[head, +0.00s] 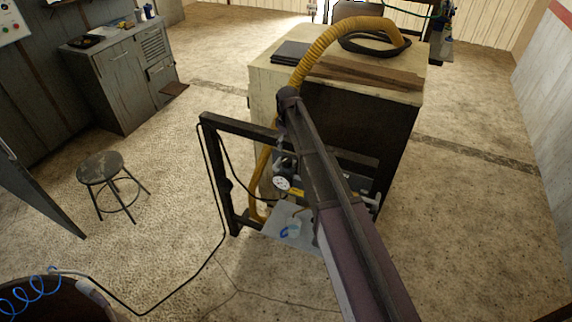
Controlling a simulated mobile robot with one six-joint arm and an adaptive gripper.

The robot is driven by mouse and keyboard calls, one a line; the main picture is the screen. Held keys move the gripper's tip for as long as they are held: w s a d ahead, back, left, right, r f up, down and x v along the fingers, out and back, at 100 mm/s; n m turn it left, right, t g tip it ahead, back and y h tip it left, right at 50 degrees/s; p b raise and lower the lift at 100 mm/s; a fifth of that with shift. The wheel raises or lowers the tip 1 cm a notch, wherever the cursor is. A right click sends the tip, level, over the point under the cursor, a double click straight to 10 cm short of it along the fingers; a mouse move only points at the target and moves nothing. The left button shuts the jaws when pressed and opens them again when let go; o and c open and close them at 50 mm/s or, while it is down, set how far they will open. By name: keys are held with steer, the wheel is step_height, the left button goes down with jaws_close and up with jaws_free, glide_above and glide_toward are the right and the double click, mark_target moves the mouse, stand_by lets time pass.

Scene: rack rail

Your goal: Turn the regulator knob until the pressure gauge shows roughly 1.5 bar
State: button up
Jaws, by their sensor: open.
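The pressure gauge (282,184) is a small round white dial on the dark frame (222,180), left of my arm. Its needle and reading are too small to make out. I cannot pick out the regulator knob; my arm covers much of the area to the right of the gauge. My arm reaches up from the lower right, across the middle of the view, to a joint above the frame. My gripper cannot be made out; it seems hidden behind the arm links, so its place relative to the gauge and knob does not show.
A light-grey plate (270,228) with a small blue item (285,232) lies at the frame's foot. A thick yellow hose (335,38) arches over a large cabinet (262,82) behind. A stool (100,166) stands left. A thin black cable crosses the floor. Floor at right is clear.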

mark_target(287, 158)
steer(key=shift+s+f+b, duration=0.1)
steer(key=shift+f+b, duration=3.8)
steer(key=shift+f, duration=0.35)
steer(key=c, duration=1.1)
